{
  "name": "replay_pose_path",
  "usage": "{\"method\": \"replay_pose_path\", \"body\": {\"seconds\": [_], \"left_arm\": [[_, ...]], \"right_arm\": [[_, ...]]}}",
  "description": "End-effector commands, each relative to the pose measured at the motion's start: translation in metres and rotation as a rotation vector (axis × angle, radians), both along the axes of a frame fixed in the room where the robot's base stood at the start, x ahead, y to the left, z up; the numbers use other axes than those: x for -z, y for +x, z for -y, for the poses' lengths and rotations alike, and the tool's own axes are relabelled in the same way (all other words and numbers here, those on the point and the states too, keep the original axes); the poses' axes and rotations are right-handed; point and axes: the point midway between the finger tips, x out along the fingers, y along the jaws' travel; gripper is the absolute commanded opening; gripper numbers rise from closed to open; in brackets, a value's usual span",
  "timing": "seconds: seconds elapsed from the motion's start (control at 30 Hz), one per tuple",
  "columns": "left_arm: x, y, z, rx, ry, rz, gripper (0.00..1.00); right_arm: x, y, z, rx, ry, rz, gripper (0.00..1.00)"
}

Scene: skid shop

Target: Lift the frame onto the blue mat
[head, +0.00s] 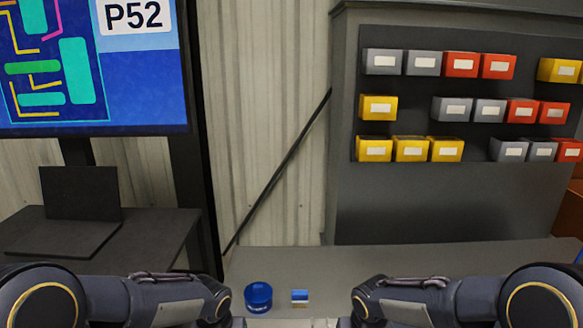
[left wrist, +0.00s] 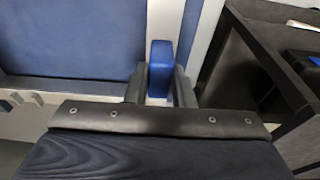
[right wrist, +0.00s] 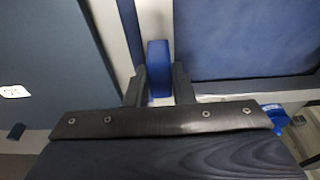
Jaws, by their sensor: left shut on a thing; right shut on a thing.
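In the left wrist view my left gripper (left wrist: 160,88) is shut on an upright blue handle (left wrist: 160,62), a finger on each side. In the right wrist view my right gripper (right wrist: 158,88) is shut on a matching blue handle (right wrist: 158,62). A flat dark blue surface lies inward of each handle, in the left wrist view (left wrist: 70,38) and right wrist view (right wrist: 245,38). I cannot tell whether it is the mat. The head view hides both grippers.
Behind stands a rack (head: 450,205) with grey, red and yellow bins. A dark desk (head: 150,227) and a screen (head: 130,90) are at left.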

Motion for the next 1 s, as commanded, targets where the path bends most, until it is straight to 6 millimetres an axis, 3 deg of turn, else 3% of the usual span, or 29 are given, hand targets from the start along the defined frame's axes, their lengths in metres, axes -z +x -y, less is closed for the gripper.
{"method": "replay_pose_path", "body": {"seconds": [0.4, 0.43, 0.6, 0.97, 1.0], "left_arm": [[0.0045, 0.0004, 0.0007, 0.000, -0.002, 0.002, 0.00], [0.0045, 0.0004, 0.0007, 0.000, -0.002, 0.002, 0.00], [0.0044, 0.0005, 0.0006, 0.000, -0.002, 0.003, 0.00], [0.0044, 0.0006, 0.0005, -0.001, -0.002, 0.003, 0.00], [0.0044, 0.0006, 0.0005, -0.001, -0.002, 0.003, 0.23]], "right_arm": [[0.0046, 0.0003, -0.0005, -0.001, 0.001, 0.002, 0.00], [0.0046, 0.0003, -0.0006, -0.001, 0.001, 0.002, 0.24], [0.0046, 0.0002, -0.0004, -0.001, 0.001, 0.001, 0.47], [0.0057, -0.0005, 0.0004, -0.001, -0.001, -0.002, 0.49], [0.0056, -0.0004, 0.0003, -0.001, -0.001, -0.001, 0.49]]}}
